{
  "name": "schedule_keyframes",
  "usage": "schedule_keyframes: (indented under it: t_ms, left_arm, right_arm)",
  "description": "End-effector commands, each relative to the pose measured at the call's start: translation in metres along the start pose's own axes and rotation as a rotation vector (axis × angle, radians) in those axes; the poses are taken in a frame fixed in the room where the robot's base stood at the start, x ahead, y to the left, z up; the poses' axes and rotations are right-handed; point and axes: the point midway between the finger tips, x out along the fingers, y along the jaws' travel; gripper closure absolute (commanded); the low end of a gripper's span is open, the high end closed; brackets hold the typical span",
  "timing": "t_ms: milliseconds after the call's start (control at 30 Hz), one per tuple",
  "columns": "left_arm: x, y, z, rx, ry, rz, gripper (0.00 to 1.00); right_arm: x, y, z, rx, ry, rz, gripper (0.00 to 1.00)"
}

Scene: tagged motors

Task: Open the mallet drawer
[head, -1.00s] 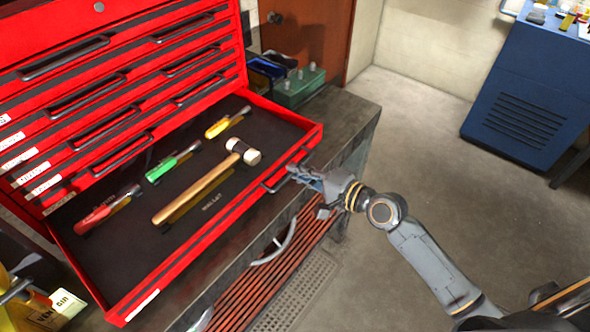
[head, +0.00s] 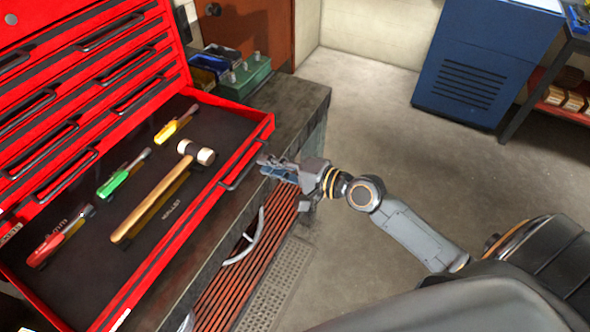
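The mallet drawer (head: 262,127) is pulled well out of the red tool chest. It holds a mallet (head: 150,207) with a wooden handle and a pale head, beside a "MALLET" label on the dark liner. The drawer's dark bar handle (head: 236,172) is on its front face. My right gripper (head: 265,167) is just right of this handle, fingers pointing at it, with a small gap seeming to lie between them. Its fingers look spread and empty. My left gripper is not in view.
Yellow (head: 174,128), green (head: 118,180) and red (head: 55,245) screwdrivers lie in the drawer. Shut drawers are above. A green box (head: 245,78) stands on the grey bench (head: 300,98). A blue cabinet (head: 475,70) stands at the back right. Floor between is clear.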

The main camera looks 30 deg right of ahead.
Motion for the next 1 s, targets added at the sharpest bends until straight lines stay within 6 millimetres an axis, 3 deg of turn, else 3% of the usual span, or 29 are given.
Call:
schedule_keyframes:
  t_ms: [200,400,600,1000]
  left_arm:
    - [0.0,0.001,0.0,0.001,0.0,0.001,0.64]
    - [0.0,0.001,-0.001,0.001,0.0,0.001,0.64]
    - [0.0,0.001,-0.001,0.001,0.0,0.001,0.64]
    - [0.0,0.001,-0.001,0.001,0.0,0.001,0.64]
  right_arm:
    - [-0.047,0.002,0.0,-0.002,-0.001,0.007,0.82]
    - [-0.073,0.001,0.0,-0.001,0.0,0.004,0.82]
    - [-0.084,0.0,0.0,-0.002,0.001,0.002,0.82]
    - [-0.085,0.0,-0.001,-0.002,0.002,0.001,0.82]
